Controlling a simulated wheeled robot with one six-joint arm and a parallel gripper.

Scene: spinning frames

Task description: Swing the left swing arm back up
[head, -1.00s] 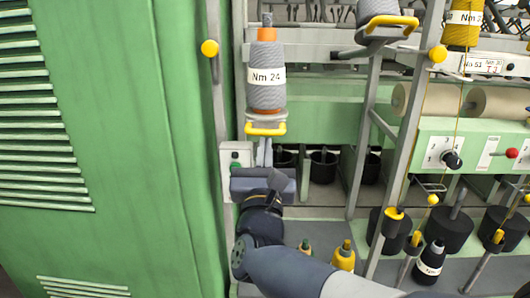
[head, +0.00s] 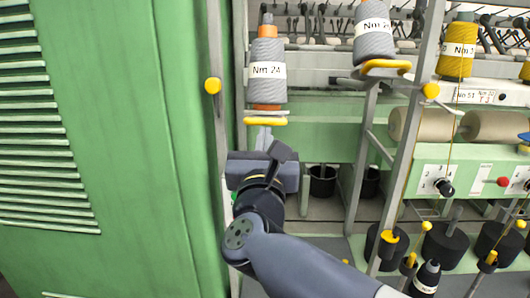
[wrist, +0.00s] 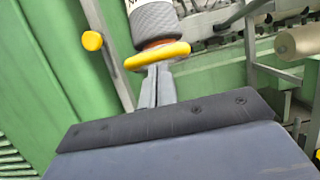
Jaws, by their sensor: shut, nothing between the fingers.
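The left swing arm carries a grey yarn cone (head: 267,70) labelled Nm 24, with an orange top and base. Its yellow handle (head: 265,121) is below the cone and also shows in the wrist view (wrist: 157,55). My gripper (head: 263,132) is shut and empty, pointing up under the handle. In the wrist view its fingertips (wrist: 158,70) meet the handle's underside, seemingly touching it. The cone stands nearly upright, lower in the picture than the neighbouring cone. The swing arm's pivot is hidden.
A green cabinet (head: 90,150) stands close on the left. A yellow knob (head: 213,85) sits on the left upright. Dark pots (head: 322,182) stand behind my arm.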

